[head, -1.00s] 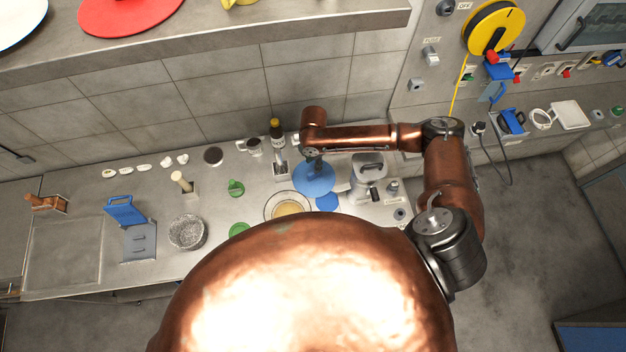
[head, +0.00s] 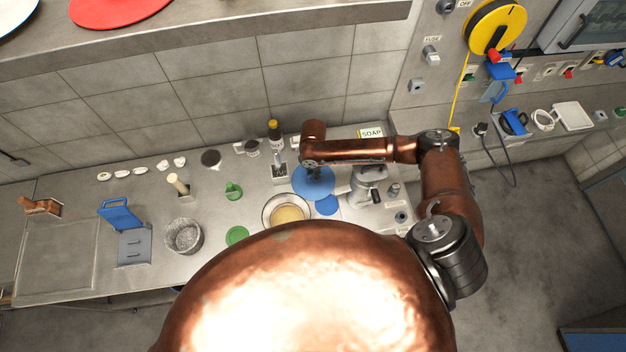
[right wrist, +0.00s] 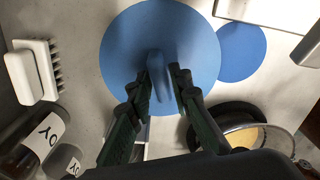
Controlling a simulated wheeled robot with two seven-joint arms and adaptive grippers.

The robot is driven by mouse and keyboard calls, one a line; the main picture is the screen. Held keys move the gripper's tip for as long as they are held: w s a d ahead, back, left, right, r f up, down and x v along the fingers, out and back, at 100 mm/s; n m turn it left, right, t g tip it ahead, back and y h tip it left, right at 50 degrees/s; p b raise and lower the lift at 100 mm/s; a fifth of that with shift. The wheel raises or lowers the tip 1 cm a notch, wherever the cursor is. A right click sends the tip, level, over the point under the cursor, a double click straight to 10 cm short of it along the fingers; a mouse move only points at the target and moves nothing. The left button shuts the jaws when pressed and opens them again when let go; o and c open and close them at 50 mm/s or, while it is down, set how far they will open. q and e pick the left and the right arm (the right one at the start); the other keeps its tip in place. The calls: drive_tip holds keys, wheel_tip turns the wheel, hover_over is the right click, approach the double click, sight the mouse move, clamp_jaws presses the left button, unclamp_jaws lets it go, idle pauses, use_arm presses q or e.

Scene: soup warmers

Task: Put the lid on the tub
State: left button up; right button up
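A large round blue lid (head: 313,184) lies flat on the steel counter, and it fills the upper middle of the right wrist view (right wrist: 120,55). A blue upright handle (right wrist: 158,72) stands at its middle. My right gripper (head: 313,168) is directly over the lid, with its dark fingers (right wrist: 160,80) on either side of the handle. Narrow gaps seem to show between fingers and handle. A round tub with yellowish contents (head: 287,214) stands just in front of the lid, uncovered; part of it shows at the lower right of the wrist view (right wrist: 247,137). My left gripper is not seen.
A smaller blue disc (head: 326,205) lies right of the tub. A grey appliance (head: 367,184) stands right of the lid. A dark bottle with a yellow cap (head: 274,131) stands behind. A white brush (right wrist: 33,72) lies left of the lid in the wrist view. Green items (head: 236,235) lie left of the tub.

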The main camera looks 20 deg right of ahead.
clamp_jaws()
drive_tip(key=shift+r+p, duration=0.85)
drive_tip(key=shift+p, duration=0.25)
idle(0.3)
drive_tip(key=shift+r+p, duration=1.7)
drive_tip(key=shift+p, duration=0.25)
